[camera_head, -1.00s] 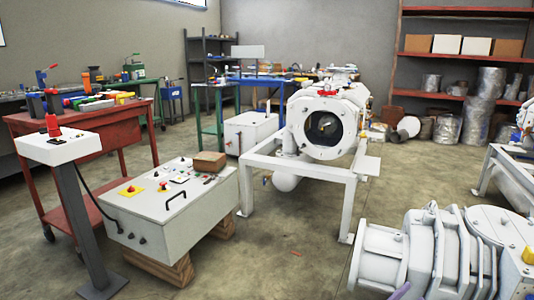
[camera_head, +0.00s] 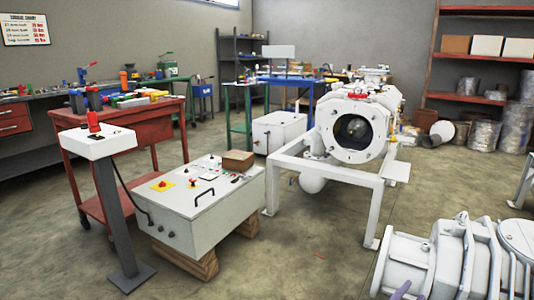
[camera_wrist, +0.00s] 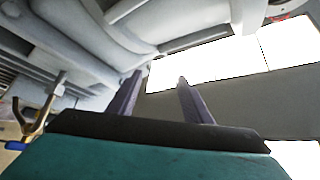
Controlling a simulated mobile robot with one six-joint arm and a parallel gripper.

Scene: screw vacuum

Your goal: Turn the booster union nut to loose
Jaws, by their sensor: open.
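I cannot pick out the booster union nut in either view. In the wrist view my gripper (camera_wrist: 160,78) has its two dark purple-grey fingers apart, with nothing between them. A large pale grey ribbed machine body (camera_wrist: 100,45) fills the upper left, close to the left fingertip; I cannot tell whether they touch. A metal rod with a brass-coloured fork and a blue end (camera_wrist: 38,118) is at the left. In the head view a white flanged pump body (camera_head: 450,260) is at the bottom right, with a small purple piece, apparently a finger, at its lower edge.
A white vessel on a stand (camera_head: 355,130) is at centre right. A white control box (camera_head: 205,215) rests on wooden blocks, beside a pedestal with a red button (camera_head: 95,140). A red cart (camera_head: 150,115) stands behind.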

